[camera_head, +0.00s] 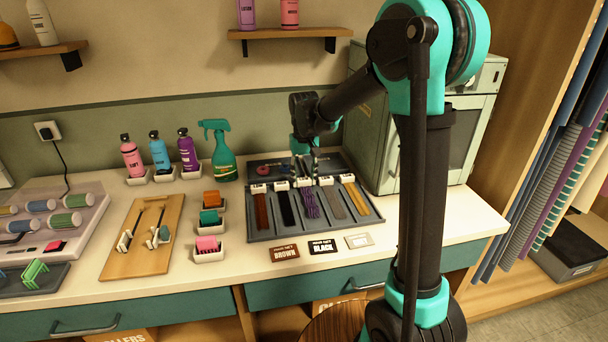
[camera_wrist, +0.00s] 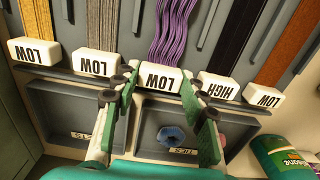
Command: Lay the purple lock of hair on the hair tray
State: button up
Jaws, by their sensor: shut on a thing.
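The purple lock of hair (camera_head: 309,203) lies in the middle slot of the dark hair tray (camera_head: 262,234), between a black lock and a grey one. In the wrist view the purple lock (camera_wrist: 176,30) ends in a white block marked LOW (camera_wrist: 161,79). My gripper (camera_wrist: 160,84) is shut on this block, one green finger on each side. In the head view my gripper (camera_head: 304,164) is at the back of the slots, partly hidden by my arm. I cannot tell whether the lock is lifted off the tray.
Other slots hold brown, black, grey and golden locks with white blocks close beside my fingers. A green spray bottle (camera_head: 222,160) stands left, a pale cabinet (camera_head: 374,138) right.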

jog(key=shift+f, duration=0.2)
dwell(0.6)
jog(key=o, duration=1.2)
jog(key=shift+o, duration=0.4)
jog(key=shift+o, duration=1)
jog(key=shift+r, duration=3.5)
